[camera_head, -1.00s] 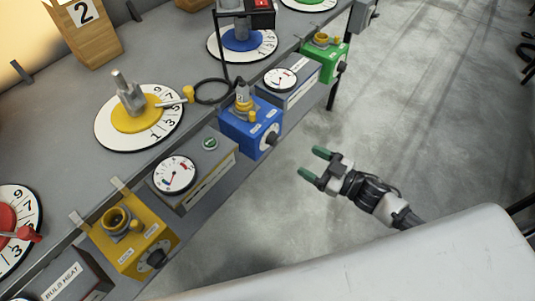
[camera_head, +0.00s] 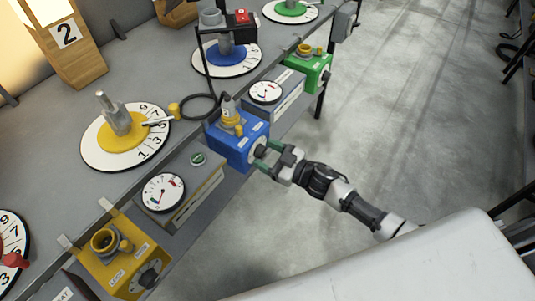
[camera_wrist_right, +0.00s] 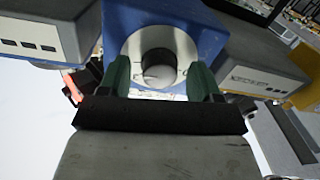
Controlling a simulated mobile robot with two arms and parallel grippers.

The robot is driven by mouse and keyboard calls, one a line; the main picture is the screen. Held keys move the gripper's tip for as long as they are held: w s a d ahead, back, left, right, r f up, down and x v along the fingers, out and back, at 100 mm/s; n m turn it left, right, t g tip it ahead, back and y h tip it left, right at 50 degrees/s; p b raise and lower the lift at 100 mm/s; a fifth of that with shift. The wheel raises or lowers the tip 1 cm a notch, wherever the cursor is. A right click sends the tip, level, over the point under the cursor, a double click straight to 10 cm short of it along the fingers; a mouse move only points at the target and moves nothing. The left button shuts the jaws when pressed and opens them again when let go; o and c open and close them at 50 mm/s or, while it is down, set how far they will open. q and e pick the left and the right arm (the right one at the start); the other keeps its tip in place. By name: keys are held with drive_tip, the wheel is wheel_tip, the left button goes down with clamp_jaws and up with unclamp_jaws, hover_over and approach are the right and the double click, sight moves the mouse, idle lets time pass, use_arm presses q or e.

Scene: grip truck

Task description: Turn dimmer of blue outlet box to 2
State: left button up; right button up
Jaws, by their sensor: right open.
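The blue outlet box (camera_head: 232,146) sits on the bench's front edge, with a yellow plug in its top socket. Its black dimmer knob (camera_head: 260,151) is on the front face. In the right wrist view the knob (camera_wrist_right: 155,68) shows on a pale round dial, its scale too small to read. My right gripper (camera_head: 266,156) is open at the front of the box. In the wrist view its green fingers stand on either side of the knob, and whether they touch it I cannot tell. My left gripper is not in view.
A yellow outlet box (camera_head: 98,262) and a green outlet box (camera_head: 312,72) stand along the same edge. Grey meter boxes with round gauges (camera_head: 163,192) (camera_head: 265,92) flank the blue box. The floor (camera_head: 400,120) to the right is clear.

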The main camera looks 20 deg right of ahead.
drive_tip(key=c, duration=0.9)
drive_tip(key=n, duration=0.3)
drive_tip(key=shift+n, duration=0.3)
drive_tip(key=n, duration=0.3)
drive_tip(key=shift+n, duration=0.3)
drive_tip(key=n, duration=0.4)
drive_tip(key=shift+h, duration=0.4)
drive_tip(key=shift+r+n+b, duration=0.1)
drive_tip(key=shift+n+b, duration=0.5)
drive_tip(key=shift+n, duration=1.4)
